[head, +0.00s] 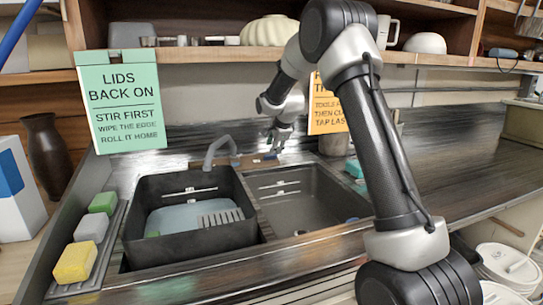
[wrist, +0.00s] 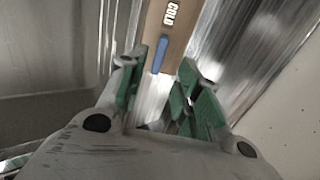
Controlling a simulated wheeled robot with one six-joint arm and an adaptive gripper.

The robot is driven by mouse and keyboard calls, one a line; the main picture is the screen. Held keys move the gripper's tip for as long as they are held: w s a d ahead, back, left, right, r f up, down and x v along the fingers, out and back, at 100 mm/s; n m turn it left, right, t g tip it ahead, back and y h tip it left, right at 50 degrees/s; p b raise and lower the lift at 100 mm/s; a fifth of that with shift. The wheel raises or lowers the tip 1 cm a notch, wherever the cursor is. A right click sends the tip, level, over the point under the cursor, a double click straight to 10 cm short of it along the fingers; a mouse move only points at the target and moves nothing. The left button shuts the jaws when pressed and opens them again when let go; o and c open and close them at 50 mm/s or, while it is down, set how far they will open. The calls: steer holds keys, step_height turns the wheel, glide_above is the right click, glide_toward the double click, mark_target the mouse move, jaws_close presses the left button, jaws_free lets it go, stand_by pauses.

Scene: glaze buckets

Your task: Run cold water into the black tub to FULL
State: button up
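The black tub (head: 140,232) stands in the left sink bay under a grey curved spout (head: 222,146). A pale blue-grey surface (head: 180,216) shows low inside it, beside a ribbed light patch. White marks run along its inner back wall, too small to read. I make out no stream from the spout. My gripper (head: 277,143) is behind the sinks, right of the spout. In the wrist view my gripper (wrist: 160,85) has its green-padded fingers apart. A blue lever (wrist: 160,54) on a brown board marked COLD (wrist: 172,14) lies just beyond and between the fingertips; contact is unclear.
The right basin (head: 300,200) is empty apart from a small blue item. Sponges (head: 76,262) lie on a tray at the left. A green sign (head: 122,100) and an orange sign (head: 325,108) hang behind. A shelf (head: 225,54) runs above; white buckets (head: 508,264) stand lower right.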

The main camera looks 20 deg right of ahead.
mark_target(270, 157)
steer(key=x, duration=0.6)
steer(key=shift+w+f, duration=0.2)
steer(key=shift+f, duration=0.15)
steer(key=shift+c, duration=0.2)
jaws_close()
